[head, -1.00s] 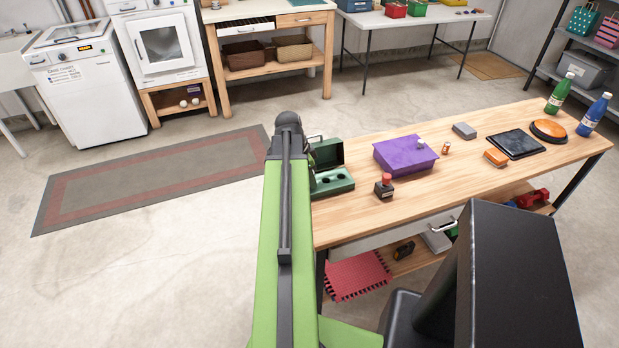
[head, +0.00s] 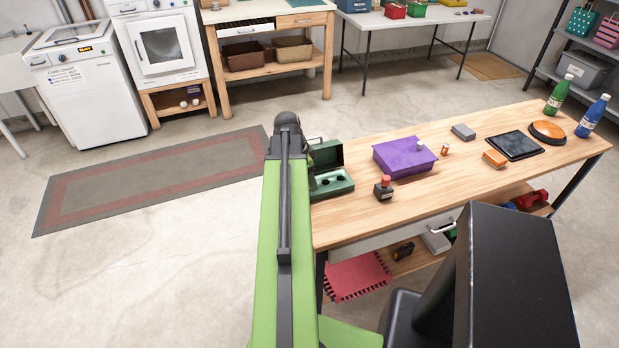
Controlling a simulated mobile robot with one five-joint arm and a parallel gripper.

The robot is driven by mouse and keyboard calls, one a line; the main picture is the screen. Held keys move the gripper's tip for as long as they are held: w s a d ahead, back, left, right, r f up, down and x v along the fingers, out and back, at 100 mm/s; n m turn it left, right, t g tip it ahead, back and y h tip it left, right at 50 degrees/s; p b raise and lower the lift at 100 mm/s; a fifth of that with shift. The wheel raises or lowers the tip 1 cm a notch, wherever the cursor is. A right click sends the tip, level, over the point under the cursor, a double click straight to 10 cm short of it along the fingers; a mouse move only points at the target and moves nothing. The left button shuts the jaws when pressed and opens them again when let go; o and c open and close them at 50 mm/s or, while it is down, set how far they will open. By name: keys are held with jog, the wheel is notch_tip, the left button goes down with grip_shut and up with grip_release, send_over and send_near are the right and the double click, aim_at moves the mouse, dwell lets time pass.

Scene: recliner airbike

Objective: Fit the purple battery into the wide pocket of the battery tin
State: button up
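A green tin (head: 334,190) stands open at the left end of the wooden workbench, its lid raised at the back. Dark round pockets show in its top; my arm covers its left part. I cannot tell which pocket is the wide one. The dark end of my arm is beside the tin's left side, and my gripper (head: 308,157) is mostly hidden behind it. Whether it is open, shut or holding anything does not show. I cannot make out a purple battery. A small pale cylinder stands at the right of a purple box (head: 398,157), too small to identify.
A red-topped stamp (head: 383,188) stands right of the tin. A small orange-and-white cylinder (head: 446,149), grey block (head: 463,132), orange block (head: 495,158), black tablet (head: 515,145) and bottles (head: 593,116) are farther right. The bench's front middle is clear.

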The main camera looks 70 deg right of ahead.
jog(key=p+v, duration=1.4)
jog(key=v, duration=0.2)
jog(key=shift+p, duration=0.3)
jog(key=shift+w, duration=0.15)
jog(key=w+a+f+n+t+b, duration=0.2)
jog(key=w+a+n, duration=0.5)
jog(key=w+a, duration=1.7)
jog(key=w+a+f+n+y+b, duration=0.1)
jog(key=w+a+n, duration=0.2)
jog(key=a+n, duration=0.7)
jog(key=w+a+f+n+y+b, duration=0.1)
jog(key=w+a+n, duration=0.3)
jog(key=a+n, duration=0.6)
jog(key=shift+w+a+f, duration=0.25)
jog(key=shift+a+f, duration=0.1)
jog(key=shift+a, duration=5.45)
